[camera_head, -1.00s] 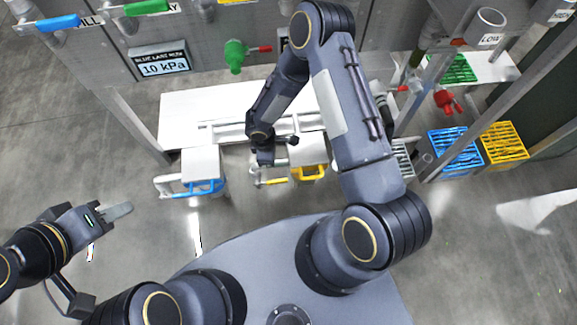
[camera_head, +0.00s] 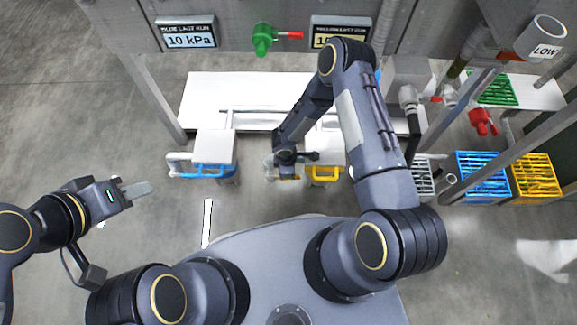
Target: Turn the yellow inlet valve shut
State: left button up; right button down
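A yellow handle (camera_head: 323,174) sits on the front of a white box-like unit below the white bench, just right of my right gripper (camera_head: 287,172). A pale pipe end (camera_head: 270,168) shows at the left edge of that gripper. The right gripper points down over the pipe and hides most of it. I cannot make out a yellow valve lever there, nor whether the fingers are open or touching anything. My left gripper (camera_head: 134,188) is at the left over bare floor, away from the units, with its fingers seen nearly edge-on and nothing visible in them.
A similar unit with a blue handle (camera_head: 212,170) stands to the left. A green valve (camera_head: 263,38) and a blue-line gauge (camera_head: 187,32) reading 10 kPa are on the panel behind. A red valve (camera_head: 482,121), blue crate (camera_head: 483,163) and yellow crate (camera_head: 535,160) are at right.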

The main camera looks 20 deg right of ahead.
jog(key=shift+f, duration=0.6)
jog(key=shift+d+f+b, duration=0.25)
jog(key=shift+f+b, duration=0.65)
jog(key=shift+b, duration=0.35)
jog(key=shift+s, duration=0.15)
jog(key=shift+d+f, duration=0.1)
jog(key=shift+r, duration=0.5)
notch_tip(320, 180, up, 14)
jog(key=p, duration=0.6)
